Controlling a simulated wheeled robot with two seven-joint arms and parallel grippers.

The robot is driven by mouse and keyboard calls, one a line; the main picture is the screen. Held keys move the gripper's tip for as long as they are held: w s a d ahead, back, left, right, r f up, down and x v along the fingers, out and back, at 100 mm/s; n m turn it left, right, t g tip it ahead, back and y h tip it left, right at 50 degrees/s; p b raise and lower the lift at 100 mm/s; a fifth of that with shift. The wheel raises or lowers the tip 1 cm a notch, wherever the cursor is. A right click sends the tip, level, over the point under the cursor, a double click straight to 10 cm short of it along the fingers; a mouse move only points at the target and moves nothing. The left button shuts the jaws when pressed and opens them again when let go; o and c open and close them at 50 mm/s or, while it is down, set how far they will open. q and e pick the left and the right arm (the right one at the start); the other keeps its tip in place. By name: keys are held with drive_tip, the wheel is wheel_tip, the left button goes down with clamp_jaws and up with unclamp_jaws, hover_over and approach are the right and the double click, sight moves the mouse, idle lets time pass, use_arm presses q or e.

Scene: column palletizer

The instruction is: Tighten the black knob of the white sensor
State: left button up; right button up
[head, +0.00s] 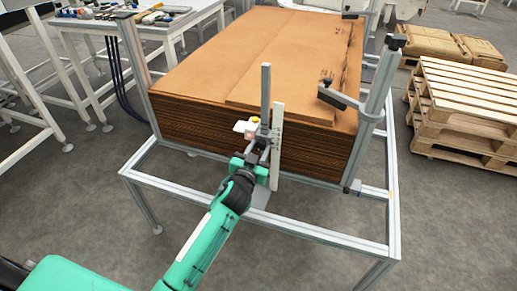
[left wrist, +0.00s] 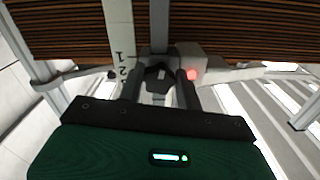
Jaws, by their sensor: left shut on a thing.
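In the left wrist view the sensor (left wrist: 190,62) shows a lit red spot. My left gripper (head: 251,158) reaches up to the sensor's mount from below. In the left wrist view my gripper (left wrist: 160,88) has its two dark fingers on either side of the black knob (left wrist: 157,74), shut on it. The fingers and wrist hide most of the knob in the head view. My right gripper is not in view.
A tall stack of brown cardboard sheets (head: 240,60) stands behind the aluminium frame (head: 300,232). A white numbered scale strip (head: 277,145) stands just right of my left gripper. A dark bracket (head: 338,97) juts from the right post. Wooden pallets (head: 465,100) stand at the right.

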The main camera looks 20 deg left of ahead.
use_arm(q)
drive_tip(key=shift+r+m+p, duration=0.15)
drive_tip(key=shift+m+p, duration=0.2)
drive_tip(key=shift+m, duration=0.45)
drive_tip(key=m+p, duration=0.1)
drive_tip(key=m, duration=0.3)
drive_tip(key=shift+a+m+p, duration=0.1)
drive_tip(key=shift+m+p, duration=0.2)
drive_tip(key=m+p, duration=0.1)
drive_tip(key=m, duration=0.2)
drive_tip(key=shift+m, duration=0.3)
drive_tip(key=m+p, duration=0.1)
drive_tip(key=m, duration=0.4)
drive_tip(key=shift+r, duration=0.1)
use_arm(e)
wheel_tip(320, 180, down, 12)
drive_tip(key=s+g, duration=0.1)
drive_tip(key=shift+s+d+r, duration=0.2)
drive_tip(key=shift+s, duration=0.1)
use_arm(q)
drive_tip(key=shift+m, duration=0.4)
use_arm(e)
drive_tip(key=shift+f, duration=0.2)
use_arm(q)
drive_tip(key=o, duration=1)
